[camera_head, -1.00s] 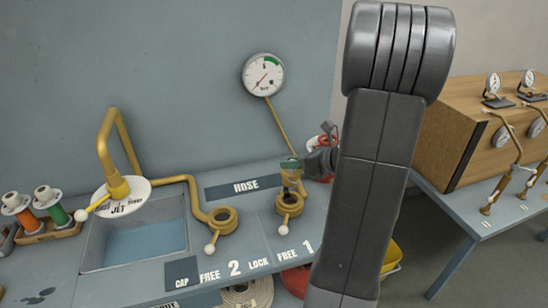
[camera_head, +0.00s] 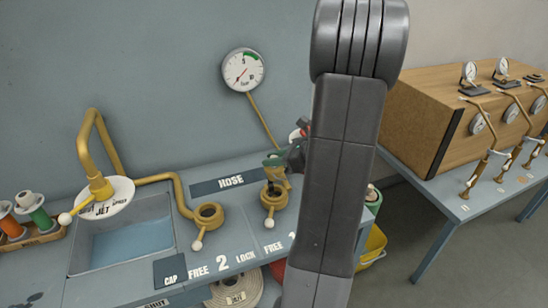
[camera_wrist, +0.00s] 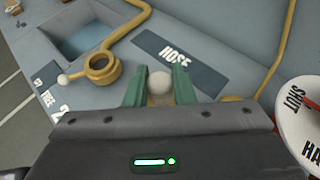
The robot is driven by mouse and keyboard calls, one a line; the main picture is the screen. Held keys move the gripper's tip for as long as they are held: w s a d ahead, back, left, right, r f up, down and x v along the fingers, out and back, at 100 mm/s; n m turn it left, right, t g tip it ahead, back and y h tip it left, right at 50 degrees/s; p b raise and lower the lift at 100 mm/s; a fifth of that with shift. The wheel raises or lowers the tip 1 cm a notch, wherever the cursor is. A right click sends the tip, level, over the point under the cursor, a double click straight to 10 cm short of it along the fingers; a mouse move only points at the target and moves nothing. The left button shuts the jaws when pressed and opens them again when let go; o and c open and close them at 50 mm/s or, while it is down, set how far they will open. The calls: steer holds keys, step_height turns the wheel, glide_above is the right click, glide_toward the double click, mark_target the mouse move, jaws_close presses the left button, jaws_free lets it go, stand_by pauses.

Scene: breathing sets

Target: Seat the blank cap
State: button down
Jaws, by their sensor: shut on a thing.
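In the wrist view the fingers (camera_wrist: 160,90) are closed around a brass-coloured piece with a pale round knob, which I take to be the blank cap (camera_wrist: 160,82). The left-hand brass collar (camera_head: 208,215) is empty and open on top. Each collar has a lever with a white ball.
A sink (camera_head: 125,240) with a brass spout is at the left. The HOSE label (camera_head: 230,181) lies behind the collars, and the CAP label (camera_head: 170,271) at the bench front is bare. A gauge (camera_head: 243,70) hangs on the wall. A white SHUT dial (camera_wrist: 302,125) shows at the wrist view's right edge.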

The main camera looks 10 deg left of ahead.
mark_target(274, 173)
steer(key=shift+f+b, duration=1.6)
steer(key=shift+f, duration=1.1)
steer(key=shift+f+b, duration=0.55)
steer(key=shift+f, duration=0.9)
steer(key=c, duration=1.1)
jaws_free()
steer(key=shift+c, duration=0.2)
steer(key=shift+d+r, duration=0.1)
steer(key=v, duration=1.3)
steer(key=shift+d, duration=0.25)
